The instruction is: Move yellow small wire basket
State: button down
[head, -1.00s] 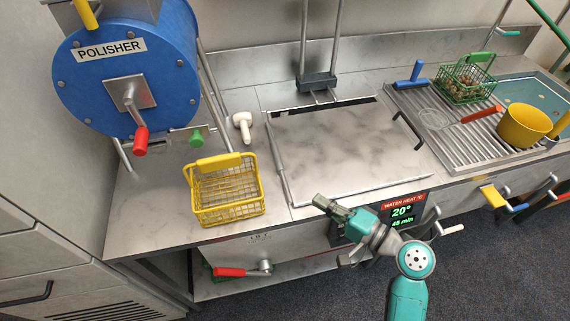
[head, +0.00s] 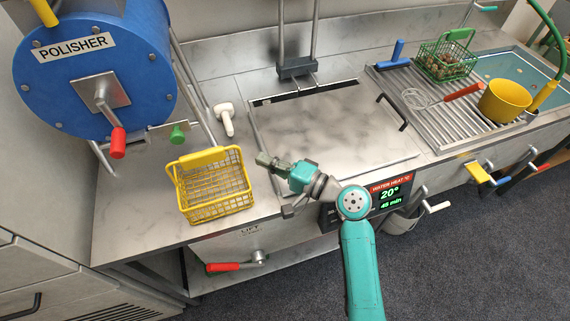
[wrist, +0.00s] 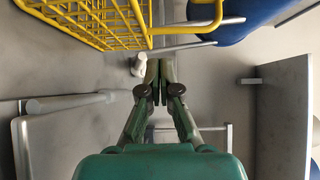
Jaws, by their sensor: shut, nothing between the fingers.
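The yellow small wire basket (head: 214,190) stands upright on the steel counter at the left, below the blue polisher, and looks empty. Its yellow handle grip (head: 202,157) is at the top, along its far side. In the wrist view the basket (wrist: 97,22) fills the upper left. My gripper (head: 263,160) is shut and empty, a short way to the right of the basket and not touching it. Its closed fingers also show in the wrist view (wrist: 158,88).
The blue polisher (head: 90,75) has a red crank handle (head: 118,142) above the basket's left. A white-handled tool (head: 225,120) lies behind the basket. The marble lid (head: 330,135) is to the right. A green basket (head: 447,62) with chestnuts and a yellow pot (head: 505,100) stand farther right.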

jog(key=shift+s+a, duration=0.2)
jog(key=shift+a, duration=0.45)
jog(key=shift+s+a, duration=0.15)
jog(key=shift+a, duration=0.5)
jog(key=s+a, duration=0.1)
jog(key=a, duration=0.3)
jog(key=s+a, duration=0.1)
jog(key=a, duration=0.4)
jog(key=s+a, duration=0.1)
jog(key=a, duration=0.3)
jog(key=shift+a, duration=0.2)
